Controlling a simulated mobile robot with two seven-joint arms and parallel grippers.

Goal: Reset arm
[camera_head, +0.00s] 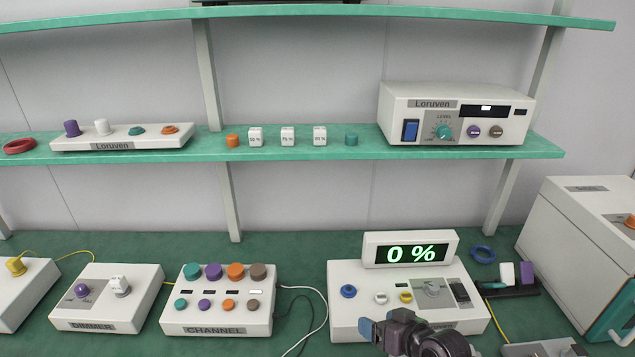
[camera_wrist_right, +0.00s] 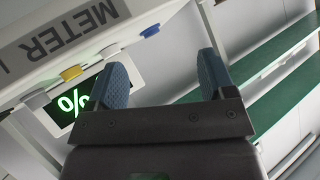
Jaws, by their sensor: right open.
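My right gripper (camera_head: 384,328) shows at the bottom of the head view, in front of the lower front edge of the white meter box (camera_head: 345,309). In the right wrist view its two blue-grey fingers (camera_wrist_right: 164,80) stand apart with nothing between them. The meter box also shows upside down in the wrist view (camera_wrist_right: 95,40), beyond the fingers. Its display (camera_head: 411,252) reads 0 %. My left gripper is in neither view.
The channel box (camera_head: 217,319) and dimmer box (camera_head: 105,312) stand left of the meter on the green bench. A large white box (camera_head: 575,255) stands at the right. A green shelf (camera_head: 220,152) above holds a Loruven unit (camera_head: 455,114), small blocks and a knob panel.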

